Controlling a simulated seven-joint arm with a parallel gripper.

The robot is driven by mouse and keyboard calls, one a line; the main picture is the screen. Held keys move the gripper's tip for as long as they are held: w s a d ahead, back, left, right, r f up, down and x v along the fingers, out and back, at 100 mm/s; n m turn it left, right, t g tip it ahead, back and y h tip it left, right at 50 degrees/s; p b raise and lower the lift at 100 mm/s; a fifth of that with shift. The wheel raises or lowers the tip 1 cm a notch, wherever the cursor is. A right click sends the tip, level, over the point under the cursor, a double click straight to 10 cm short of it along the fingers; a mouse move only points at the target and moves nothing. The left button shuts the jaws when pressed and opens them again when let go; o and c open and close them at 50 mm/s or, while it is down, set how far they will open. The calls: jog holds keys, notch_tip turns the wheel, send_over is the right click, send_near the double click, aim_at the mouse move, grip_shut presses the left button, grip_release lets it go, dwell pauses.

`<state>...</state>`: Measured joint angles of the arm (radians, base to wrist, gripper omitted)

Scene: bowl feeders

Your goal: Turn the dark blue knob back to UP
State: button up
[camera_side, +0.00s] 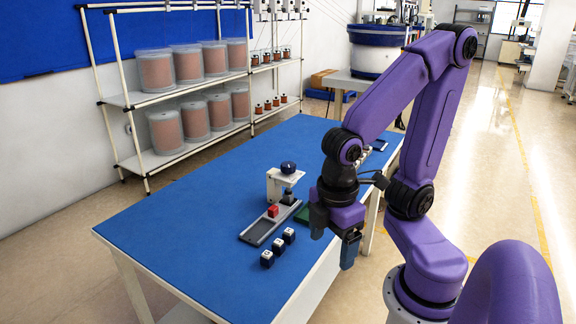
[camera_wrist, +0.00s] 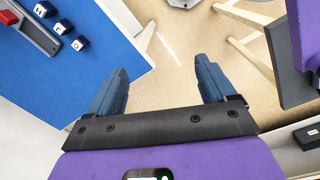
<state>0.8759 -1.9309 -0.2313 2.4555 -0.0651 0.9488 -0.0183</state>
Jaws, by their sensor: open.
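The dark blue knob (camera_side: 288,167) sits on top of a white bracket (camera_side: 275,185) on the blue table. Its marking and which way it points are too small to tell. It is outside the wrist view. My gripper (camera_side: 335,242) hangs pointing down near the table's right edge, to the right of and nearer the camera than the knob, well apart from it. In the wrist view my gripper (camera_wrist: 165,82) has its two blue fingers spread wide, with nothing between them but the floor beyond.
A grey tray (camera_side: 257,231) with a red block (camera_side: 273,210) lies before the bracket. Three dark blue cubes with white tops (camera_side: 278,245) stand beside it, also in the wrist view (camera_wrist: 62,27). A green item (camera_side: 303,214) is partly hidden by my arm. The table's (camera_side: 190,225) left half is clear.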

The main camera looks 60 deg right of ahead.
jog(key=w+d+f+h, duration=0.25)
jog(key=w+h, duration=0.25)
jog(key=w, duration=0.7)
jog(key=n+h, duration=0.5)
jog(key=h, duration=0.7)
send_near(284, 168)
jog(key=d, duration=1.2)
jog(key=shift+w+d+f, duration=0.1)
jog(key=shift+d, duration=0.2)
jog(key=shift+n, duration=0.3)
jog(key=c, duration=1)
